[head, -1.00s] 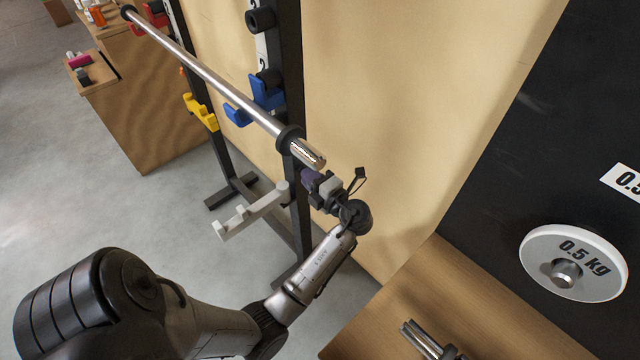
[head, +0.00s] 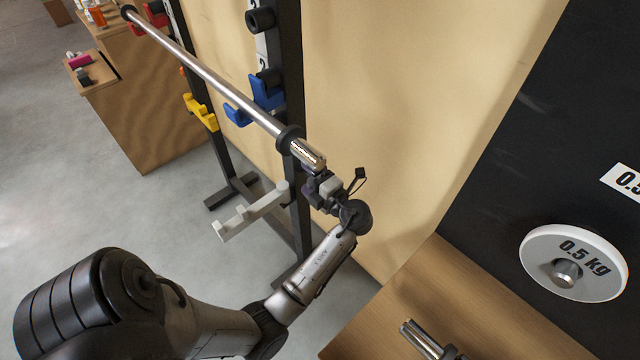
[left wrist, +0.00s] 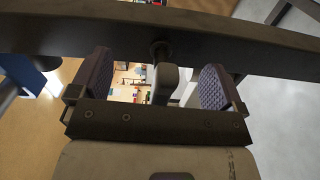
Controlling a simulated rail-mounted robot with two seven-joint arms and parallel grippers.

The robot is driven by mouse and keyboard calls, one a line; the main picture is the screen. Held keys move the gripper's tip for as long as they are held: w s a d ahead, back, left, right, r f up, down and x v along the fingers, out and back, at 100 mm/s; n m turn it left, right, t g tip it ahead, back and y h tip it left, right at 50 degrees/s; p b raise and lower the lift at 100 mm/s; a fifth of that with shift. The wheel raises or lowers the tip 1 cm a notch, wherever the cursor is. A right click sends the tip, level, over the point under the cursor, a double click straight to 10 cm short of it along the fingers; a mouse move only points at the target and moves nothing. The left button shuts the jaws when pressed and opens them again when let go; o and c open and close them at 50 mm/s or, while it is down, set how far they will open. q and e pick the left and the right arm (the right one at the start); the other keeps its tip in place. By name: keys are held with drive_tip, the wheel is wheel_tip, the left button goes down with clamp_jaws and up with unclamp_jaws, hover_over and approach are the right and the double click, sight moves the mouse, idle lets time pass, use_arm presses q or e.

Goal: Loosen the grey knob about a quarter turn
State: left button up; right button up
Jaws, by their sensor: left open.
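My left gripper (head: 318,186) is at the near upright of the black squat rack (head: 299,205), just below the barbell's end. In the left wrist view its two ridged finger pads (left wrist: 157,80) are open. A grey knob (left wrist: 166,83) stands between them on a short dark stem from the rack's dark beam (left wrist: 210,38). The pads are on either side of the knob, with gaps visible on both sides. In the head view I cannot make out the knob; the gripper seems to hide it. My right gripper is not in view.
The barbell (head: 215,82) lies across the rack above my gripper. Blue hooks (head: 266,92), a yellow hook (head: 201,112) and a grey bracket (head: 250,213) stick out from the rack. A white 0.5 kg plate (head: 573,263) hangs on a black board at right.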

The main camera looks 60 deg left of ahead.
use_arm(q)
drive_tip(key=shift+o, duration=0.3)
drive_tip(key=shift+w+d+f+b, duration=0.15)
drive_tip(key=shift+d+b, duration=0.3)
drive_tip(key=shift+b, duration=0.05)
drive_tip(key=b+v, duration=0.3)
drive_tip(key=v, duration=0.3)
drive_tip(key=shift+b, duration=0.4)
